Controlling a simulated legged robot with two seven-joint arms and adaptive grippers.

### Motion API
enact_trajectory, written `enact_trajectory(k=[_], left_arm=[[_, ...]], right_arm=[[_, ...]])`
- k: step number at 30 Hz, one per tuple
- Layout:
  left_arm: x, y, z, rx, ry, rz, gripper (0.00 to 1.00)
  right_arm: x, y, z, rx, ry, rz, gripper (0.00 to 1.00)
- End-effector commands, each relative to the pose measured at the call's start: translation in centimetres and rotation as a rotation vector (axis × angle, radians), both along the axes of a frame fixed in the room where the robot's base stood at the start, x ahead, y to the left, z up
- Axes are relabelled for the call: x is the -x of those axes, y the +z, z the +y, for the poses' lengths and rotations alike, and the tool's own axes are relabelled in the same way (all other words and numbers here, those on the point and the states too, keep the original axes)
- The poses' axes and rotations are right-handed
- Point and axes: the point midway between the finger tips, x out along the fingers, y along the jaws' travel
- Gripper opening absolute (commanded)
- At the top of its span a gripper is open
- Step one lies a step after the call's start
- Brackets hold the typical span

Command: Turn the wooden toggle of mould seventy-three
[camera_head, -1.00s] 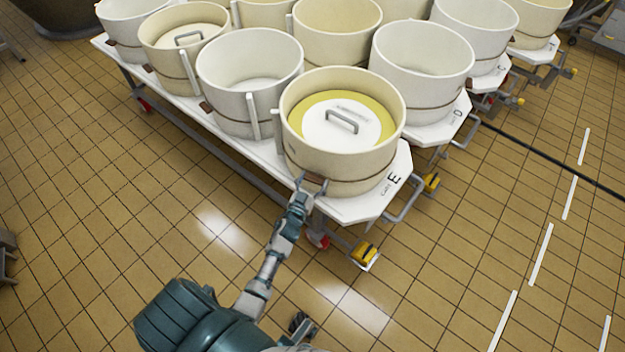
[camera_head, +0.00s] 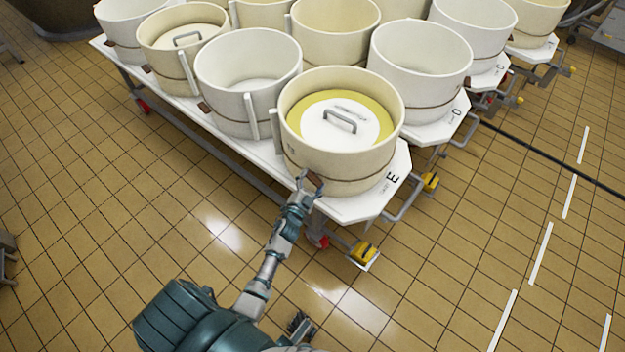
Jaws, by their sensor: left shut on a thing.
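The nearest mould (camera_head: 343,165) is a cream round tub at the front corner of cart E, with a thin band around its lower wall. Inside it lies a white and yellow lid with a grey handle (camera_head: 340,120). The small brown wooden toggle (camera_head: 314,183) sits low on its near side. My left gripper (camera_head: 308,180) is shut on the toggle, which now stands at a slant and is partly hidden by the fingers. A mould number is too small to read. My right gripper (camera_head: 299,326) seems to show only as a dark piece at the bottom edge.
White cart E (camera_head: 349,208) has a grey push handle (camera_head: 405,205), yellow-topped brake pedals (camera_head: 363,252) and a red-wheeled caster (camera_head: 319,240). An empty white mould (camera_head: 247,80) stands close behind. More carts with moulds stand beyond. The tiled floor in front is clear.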

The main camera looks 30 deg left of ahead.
Motion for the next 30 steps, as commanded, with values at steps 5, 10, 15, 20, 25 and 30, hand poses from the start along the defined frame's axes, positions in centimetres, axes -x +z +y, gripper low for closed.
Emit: enact_trajectory(k=[5, 10, 15, 20, 25, 30], left_arm=[[-0.1, 0.2, -0.1, -0.166, -0.003, 0.024, 0.43], [-0.1, 0.1, -0.1, -0.326, -0.002, 0.055, 0.43], [-0.1, -0.1, -0.1, -0.477, -0.002, 0.084, 0.43], [-0.1, -0.2, -0.2, -0.601, -0.002, 0.107, 0.43], [-0.1, -0.3, -0.2, -0.701, -0.003, 0.128, 0.43], [-0.1, -0.4, -0.2, -0.769, -0.004, 0.141, 0.43]], right_arm=[[-0.9, 0.0, 0.4, -0.012, 0.006, -0.045, 0.46], [-2.2, 0.4, 0.8, -0.023, 0.013, -0.112, 0.46], [-3.4, 0.7, 1.2, -0.038, 0.014, -0.174, 0.46], [-4.4, 1.1, 1.5, -0.051, 0.016, -0.231, 0.46], [-5.2, 1.5, 1.8, -0.063, 0.017, -0.279, 0.46], [-5.8, 1.8, 2.0, -0.071, 0.018, -0.312, 0.46]])
